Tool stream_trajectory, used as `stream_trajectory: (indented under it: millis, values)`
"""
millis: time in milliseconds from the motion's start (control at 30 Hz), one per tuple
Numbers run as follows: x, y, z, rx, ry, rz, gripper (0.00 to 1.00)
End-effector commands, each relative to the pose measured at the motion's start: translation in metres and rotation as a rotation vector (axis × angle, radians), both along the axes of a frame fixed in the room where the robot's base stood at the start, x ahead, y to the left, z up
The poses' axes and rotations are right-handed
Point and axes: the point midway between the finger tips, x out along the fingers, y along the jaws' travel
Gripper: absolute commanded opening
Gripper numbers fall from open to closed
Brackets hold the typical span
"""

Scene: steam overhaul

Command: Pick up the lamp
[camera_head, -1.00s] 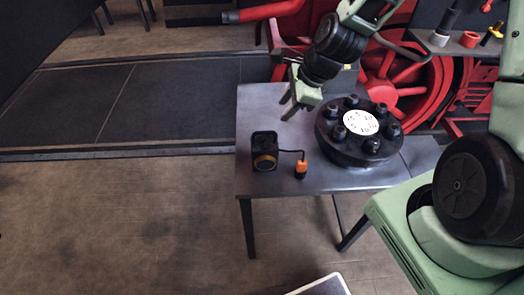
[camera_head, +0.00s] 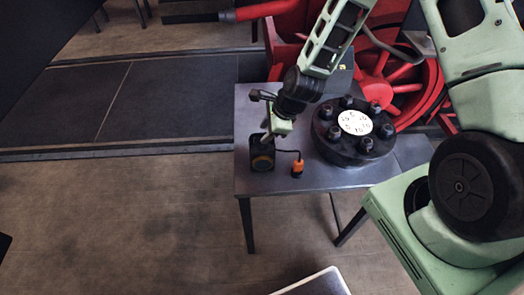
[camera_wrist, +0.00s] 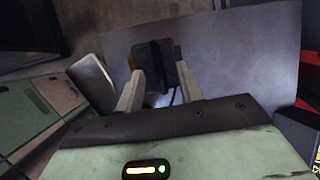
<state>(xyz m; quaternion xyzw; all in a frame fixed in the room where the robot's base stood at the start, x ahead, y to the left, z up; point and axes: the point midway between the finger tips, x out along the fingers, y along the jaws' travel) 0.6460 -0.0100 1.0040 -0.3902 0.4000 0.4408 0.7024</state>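The lamp (camera_head: 262,160) is a small black box with a yellow-ringed round front. It stands at the left front of the dark metal table (camera_head: 330,181). A thin black cable runs from it to an orange-and-black plug (camera_head: 297,168) lying beside it. My gripper (camera_head: 270,136) points down right at the top of the lamp, partly hiding it. In the wrist view, the open fingers (camera_wrist: 155,58) are on either side of the dark lamp body (camera_wrist: 153,72). Whether either finger touches it is not clear.
A heavy black round flange (camera_head: 345,158) with several bolts and a white numbered disc stands right of the lamp. Red wheels (camera_head: 400,85) are behind the table. The floor to the left is clear.

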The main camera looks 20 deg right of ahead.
Motion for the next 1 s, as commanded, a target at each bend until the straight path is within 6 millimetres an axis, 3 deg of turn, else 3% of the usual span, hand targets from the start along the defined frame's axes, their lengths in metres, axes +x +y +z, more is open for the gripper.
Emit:
stream_trajectory:
  millis: [300,567,700,733,1000]
  values:
    - [0.009,0.009,-0.026,0.0,0.002,-0.001,0.37]
    - [0.009,0.009,-0.029,0.0,0.0,-0.001,0.37]
    - [0.009,0.009,-0.029,0.0,0.0,-0.001,0.04]
    - [0.009,0.009,-0.029,0.0,0.0,-0.001,0.0]
    - [0.01,0.009,-0.028,0.0,-0.001,0.0,0.0]
